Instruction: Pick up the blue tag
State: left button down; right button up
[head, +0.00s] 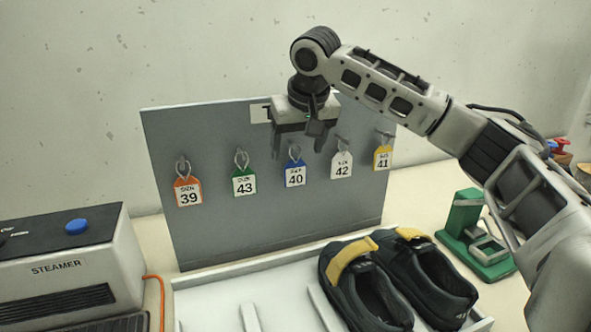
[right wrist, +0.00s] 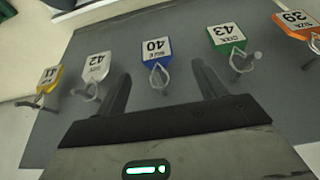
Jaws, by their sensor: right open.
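The blue tag (head: 295,175), marked size 40, hangs by a loop from a hook in the middle of the grey board (head: 230,228). In the right wrist view the blue tag (right wrist: 156,50) shows upside down, beyond and between the two fingers. My right gripper (head: 302,148) is open and empty, pointing down just above the blue tag in the head view. It also shows in the right wrist view (right wrist: 160,82), with its fingers apart and not around the tag. My left gripper is not in view.
Orange (head: 187,191), green (head: 244,181), white (head: 341,165) and yellow (head: 382,157) tags hang on either side. Dark shoes (head: 365,295) lie in a white tray (head: 215,300) below. A steamer (head: 60,265) stands at the left, a green stand (head: 462,215) at the right.

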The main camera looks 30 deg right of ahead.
aim_at(295, 165)
jog(key=x, duration=0.3)
jog(key=p+x, duration=0.1)
jog(key=shift+w+d+f, duration=0.25)
jog(key=shift+d+f, duration=0.05)
jog(key=shift+d, duration=0.05)
jog(key=c, duration=1.1)
jog(key=shift+r, duration=0.2)
